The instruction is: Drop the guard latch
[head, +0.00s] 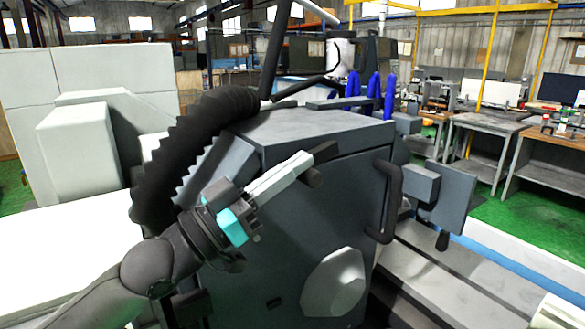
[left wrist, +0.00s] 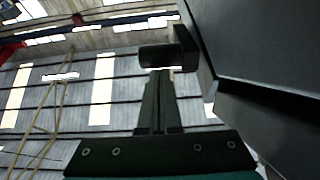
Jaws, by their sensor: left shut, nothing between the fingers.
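The guard is a large dark grey box-like cover (head: 345,215) in the middle of the head view. The guard latch, a short dark bar (head: 326,151) with a round knob (head: 314,178), sits near the upper part of its front face. My left gripper (head: 302,164) is shut and empty, its pale fingers pointing up and right at the latch. In the left wrist view, the closed fingertips (left wrist: 157,76) reach the lower edge of the dark cylindrical knob (left wrist: 156,55); I cannot tell whether they touch. The bar (left wrist: 186,48) shows beside it. My right gripper is out of view.
A dark vertical handle (head: 389,200) stands out from the guard's right side. A thick black corrugated hose (head: 180,150) curves behind my left arm. Blue coiled hoses (head: 372,92) rise behind the guard. A grey machine bed (head: 440,268) lies at lower right, with workbenches beyond.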

